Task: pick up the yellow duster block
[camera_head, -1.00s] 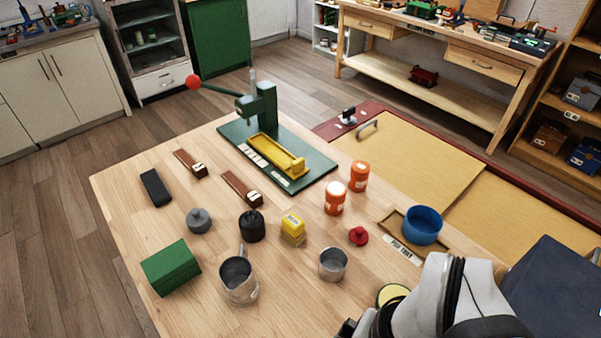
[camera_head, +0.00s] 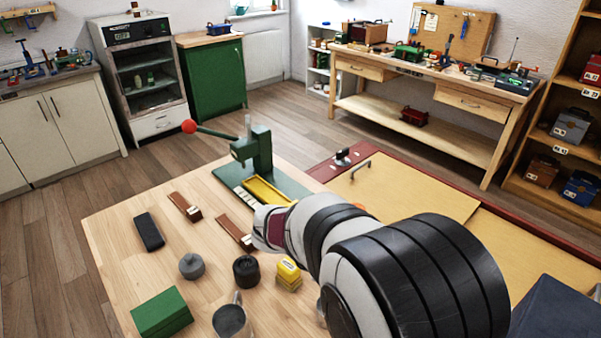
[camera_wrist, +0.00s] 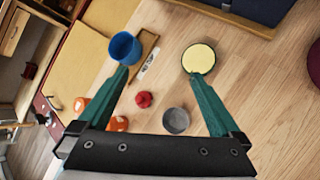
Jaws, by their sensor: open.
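The yellow duster block (camera_head: 289,270), with a pale label on its side, stands on the wooden table in the head view, just left of my arm. It does not show in the wrist view. My gripper (camera_wrist: 158,76) shows in the wrist view with its two green fingers wide apart and nothing between their tips. It hangs over the right part of the table, away from the block. In the head view my arm hides the gripper.
A black round pot (camera_head: 246,271) stands beside the block, and a metal jug (camera_head: 229,320) is in front. The wrist view shows a blue bowl (camera_wrist: 125,47), a red knob (camera_wrist: 144,99), a grey cup (camera_wrist: 176,120), a round yellow-topped tin (camera_wrist: 199,58) and orange canisters (camera_wrist: 118,124).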

